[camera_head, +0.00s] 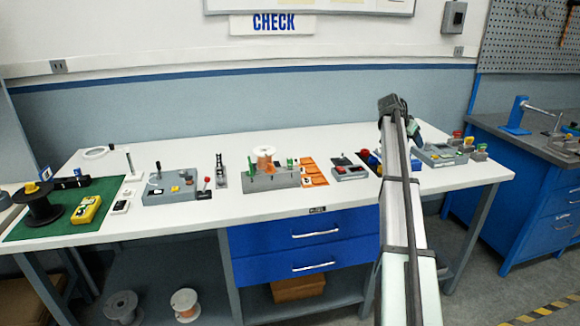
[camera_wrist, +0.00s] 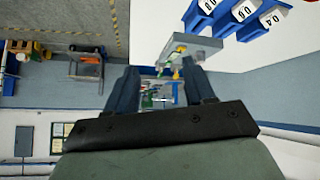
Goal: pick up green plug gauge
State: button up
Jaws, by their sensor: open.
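Small green upright pieces (camera_head: 291,163) stand on the grey fixture block (camera_head: 262,181) at the middle of the white table in the head view. They are too small for me to tell which is the green plug gauge. My gripper (camera_wrist: 160,86) shows in the wrist view with its two dark fingers apart and nothing held between them. In the head view my arm reaches over the table's right part, well to the right of the grey fixture block. The fingers are not clear there.
Blue numbered bins (camera_wrist: 240,10) show in the wrist view. The table's front left-centre strip is clear.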

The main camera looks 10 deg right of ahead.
jog(key=w+a+r, duration=0.3)
jog(key=a, duration=0.4)
jog(key=m+g+y, duration=0.2)
jog(key=m+y, duration=0.3)
jog(key=y, duration=0.3)
send_near(290, 159)
jog(key=f, duration=0.5)
jog(key=shift+s+d, duration=0.1)
jog(key=shift+d, duration=0.15)
jog(key=shift+w+a+f, duration=0.1)
jog(key=shift+w+f, duration=0.05)
jog(key=shift+f, duration=1.35)
jog(key=shift+w+f, duration=0.1)
jog(key=shift+f, duration=1.4)
grip_shut()
